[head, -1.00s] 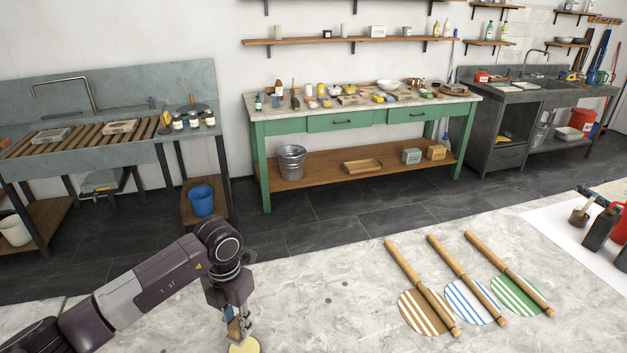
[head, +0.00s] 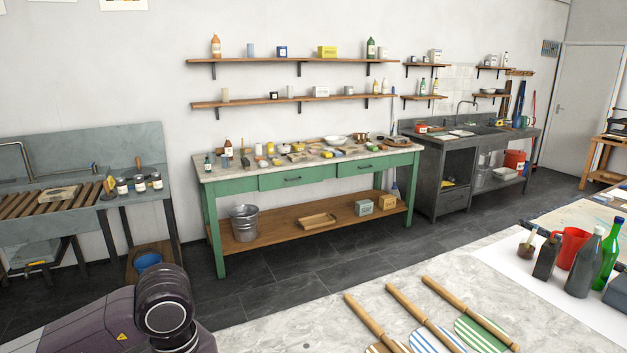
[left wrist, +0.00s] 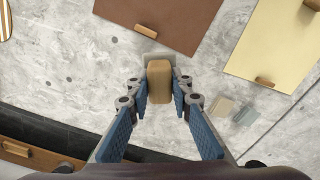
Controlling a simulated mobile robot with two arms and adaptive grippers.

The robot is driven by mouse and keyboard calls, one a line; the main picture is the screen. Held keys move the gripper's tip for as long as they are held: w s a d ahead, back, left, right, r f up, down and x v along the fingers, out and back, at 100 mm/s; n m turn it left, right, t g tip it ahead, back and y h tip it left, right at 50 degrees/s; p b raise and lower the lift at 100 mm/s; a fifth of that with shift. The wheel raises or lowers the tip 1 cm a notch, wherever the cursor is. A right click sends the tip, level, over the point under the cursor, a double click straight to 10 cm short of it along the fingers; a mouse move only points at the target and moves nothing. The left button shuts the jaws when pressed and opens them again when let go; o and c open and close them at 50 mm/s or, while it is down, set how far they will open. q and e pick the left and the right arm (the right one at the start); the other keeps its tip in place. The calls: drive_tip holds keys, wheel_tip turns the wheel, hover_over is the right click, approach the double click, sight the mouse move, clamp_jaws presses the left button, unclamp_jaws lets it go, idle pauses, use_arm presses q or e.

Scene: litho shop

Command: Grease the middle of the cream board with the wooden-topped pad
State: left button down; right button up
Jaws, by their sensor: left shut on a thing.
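In the left wrist view, my left gripper (left wrist: 159,84) is shut on the wooden-topped pad (left wrist: 159,70), a tan wooden block with a pale grey edge showing at its far end. The cream board (left wrist: 270,45) lies on the grey mottled surface at the upper right, apart from the gripper and pad. A small wooden piece sits at its near edge. I cannot tell whether the pad touches the surface below. In the head view only my left arm shows at the bottom left; its gripper is out of frame. My right gripper is in neither view.
A brown board (left wrist: 165,18) lies just beyond the pad. Two small greyish pieces (left wrist: 221,108) lie right of the gripper. In the head view, striped paddles with wooden rods (head: 430,315) lie on the worktop, with bottles (head: 583,262) and a red mug (head: 570,247) at the right.

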use_arm(q)
drive_tip(key=s+r+m, duration=0.2)
drive_tip(key=s+m, duration=0.4)
drive_tip(key=m, duration=0.4)
drive_tip(key=w+a+f+n, duration=0.1)
drive_tip(key=w+f+n, duration=0.35)
drive_tip(key=w, duration=0.55)
drive_tip(key=shift+w+a+f+n+b, duration=0.25)
drive_tip(key=shift+w+a+f+n, duration=0.5)
drive_tip(key=shift+f, duration=1.45)
drive_tip(key=shift+w+a+f+n+b, duration=0.2)
drive_tip(key=shift+w+a+f+n, duration=0.6)
drive_tip(key=shift+f, duration=1.35)
drive_tip(key=shift+w+a+f+n+b, duration=0.35)
drive_tip(key=shift+a+f+n, duration=0.65)
drive_tip(key=shift+f, duration=1.2)
drive_tip(key=shift+w, duration=0.1)
drive_tip(key=shift+f+b, duration=0.45)
drive_tip(key=shift+f, duration=0.05)
drive_tip(key=shift+s+f+b, duration=0.2)
drive_tip(key=shift+b, duration=0.15)
drive_tip(key=shift+r, duration=0.1)
